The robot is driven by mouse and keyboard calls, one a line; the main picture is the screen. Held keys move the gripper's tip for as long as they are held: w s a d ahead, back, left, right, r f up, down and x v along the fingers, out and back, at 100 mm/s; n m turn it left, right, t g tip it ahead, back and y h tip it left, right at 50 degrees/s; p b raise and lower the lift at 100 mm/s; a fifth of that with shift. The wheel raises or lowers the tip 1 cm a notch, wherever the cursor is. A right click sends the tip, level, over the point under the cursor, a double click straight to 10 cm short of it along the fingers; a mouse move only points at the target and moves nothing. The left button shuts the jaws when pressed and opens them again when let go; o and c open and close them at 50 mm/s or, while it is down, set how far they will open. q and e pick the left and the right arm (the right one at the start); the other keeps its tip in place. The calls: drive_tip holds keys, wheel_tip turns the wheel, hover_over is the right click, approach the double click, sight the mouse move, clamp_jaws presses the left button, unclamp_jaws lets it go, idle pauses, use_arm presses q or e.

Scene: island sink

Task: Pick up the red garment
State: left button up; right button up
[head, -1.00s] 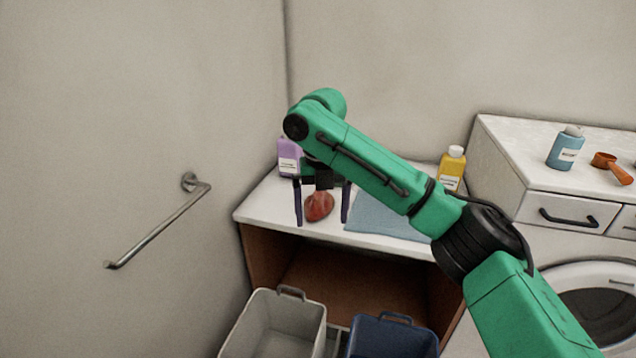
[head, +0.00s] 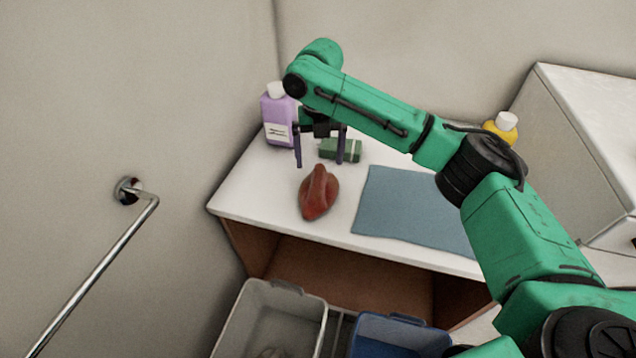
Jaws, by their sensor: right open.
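The red garment (head: 319,194) lies crumpled in a small peaked heap on the white counter (head: 262,190), near its left end. My right gripper (head: 319,164) points down with its two dark fingers spread apart and nothing between them. In the picture it is just above and behind the garment, apart from it. My left gripper is not in view.
A purple bottle (head: 277,118) and a green box (head: 340,150) stand behind the garment. A blue-grey mat (head: 415,212) lies to its right. A yellow bottle (head: 501,127) is farther right. Grey (head: 238,318) and blue (head: 398,338) bins stand below. A metal rail (head: 100,262) is on the left wall.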

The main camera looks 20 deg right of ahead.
sight(318, 178)
drive_tip(key=f, duration=0.2)
drive_tip(key=f+p, duration=0.1)
drive_tip(key=f, duration=0.1)
drive_tip(key=f+p, duration=0.1)
drive_tip(key=f, duration=0.2)
drive_tip(key=shift+w+f, duration=0.1)
drive_tip(key=shift+w, duration=0.25)
drive_tip(key=shift+f, duration=0.3)
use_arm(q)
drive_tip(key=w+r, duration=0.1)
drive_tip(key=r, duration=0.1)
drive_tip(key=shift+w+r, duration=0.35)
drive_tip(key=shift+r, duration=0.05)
use_arm(e)
drive_tip(key=shift+c, duration=0.3)
drive_tip(key=c, duration=1)
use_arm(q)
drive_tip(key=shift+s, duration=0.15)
use_arm(e)
drive_tip(key=shift+c, duration=0.9)
